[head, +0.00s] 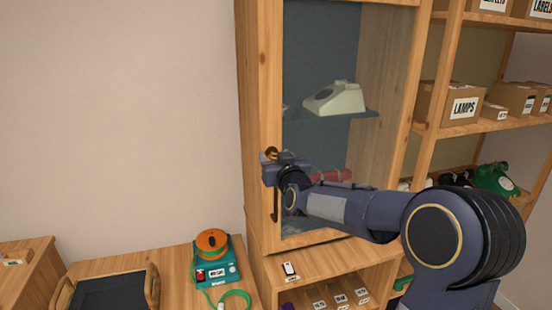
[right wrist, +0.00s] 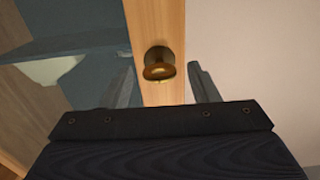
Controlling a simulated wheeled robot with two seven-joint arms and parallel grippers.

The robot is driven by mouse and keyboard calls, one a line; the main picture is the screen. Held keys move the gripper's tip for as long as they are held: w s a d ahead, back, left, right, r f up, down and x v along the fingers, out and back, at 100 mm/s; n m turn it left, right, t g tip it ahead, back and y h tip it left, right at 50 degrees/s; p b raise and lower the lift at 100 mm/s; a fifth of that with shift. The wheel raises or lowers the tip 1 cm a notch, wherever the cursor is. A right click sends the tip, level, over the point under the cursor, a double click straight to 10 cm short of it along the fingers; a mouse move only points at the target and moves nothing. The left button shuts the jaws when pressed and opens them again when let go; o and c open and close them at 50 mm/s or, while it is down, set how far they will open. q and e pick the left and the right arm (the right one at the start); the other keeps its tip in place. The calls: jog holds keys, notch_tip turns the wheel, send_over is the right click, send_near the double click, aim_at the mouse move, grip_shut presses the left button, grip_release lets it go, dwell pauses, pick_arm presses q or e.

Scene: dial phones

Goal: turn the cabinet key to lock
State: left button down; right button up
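The wooden cabinet door with a glass pane (head: 320,60) is closed. A brass key or lock knob (head: 271,152) sits on the door's left wooden stile. In the right wrist view the brass key (right wrist: 159,66) stands out from the wood, between my two finger tips and apart from both. My right gripper (head: 272,158) is in front of the stile at the key; in the right wrist view (right wrist: 163,85) its fingers are spread open around it. A dark door handle (head: 275,203) hangs below, partly hidden by my gripper. My left gripper is not in view.
Behind the glass, a cream dial phone (head: 336,98) stands on a shelf and a red object shows lower down. An orange and teal device (head: 213,258) and a dark tray (head: 110,292) are at lower left. Shelves with boxes (head: 449,104) stand at right.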

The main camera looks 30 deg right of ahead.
jog(key=c, duration=0.9)
jog(key=shift+c, duration=0.2)
jog(key=shift+n, duration=0.3)
jog(key=n, duration=0.3)
jog(key=shift+n+p, duration=0.3)
jog(key=shift+p, duration=0.05)
jog(key=n+p, duration=0.1)
jog(key=n, duration=0.3)
jog(key=shift+a+n, duration=0.15)
jog(key=shift+n, duration=0.15)
jog(key=n+p, duration=0.1)
jog(key=n, duration=0.4)
jog(key=shift+f, duration=0.1)
jog(key=shift+f+n+p, duration=0.1)
jog(key=shift+n+p, duration=0.35)
jog(key=shift+n, duration=1.65)
